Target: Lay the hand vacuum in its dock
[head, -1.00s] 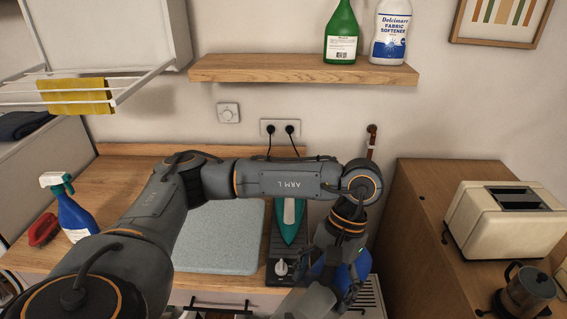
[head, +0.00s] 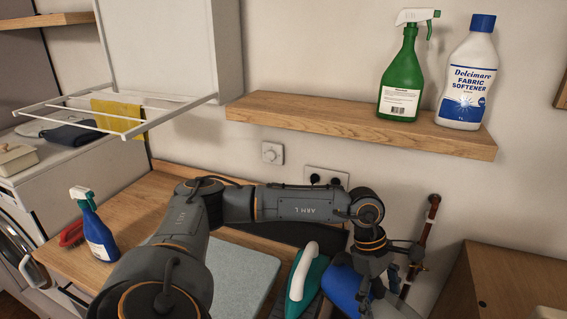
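My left gripper (head: 376,292) is at the lower middle of the head view, pointing down over the counter. A blue rounded body (head: 346,288), which looks like the hand vacuum, sits at its fingers, just right of the teal and white iron (head: 304,280). The fingers appear closed on it, but they and my wrist cover much of it. Its lower part is cut off by the picture edge. I cannot make out the dock for certain. My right gripper is not in view.
A blue spray bottle (head: 97,232) and a red brush (head: 72,233) stand at the counter's left. A grey board (head: 240,276) lies mid-counter. The shelf (head: 350,127) holds a green spray bottle (head: 402,78) and fabric softener (head: 468,82). A wooden cabinet (head: 500,285) stands at right.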

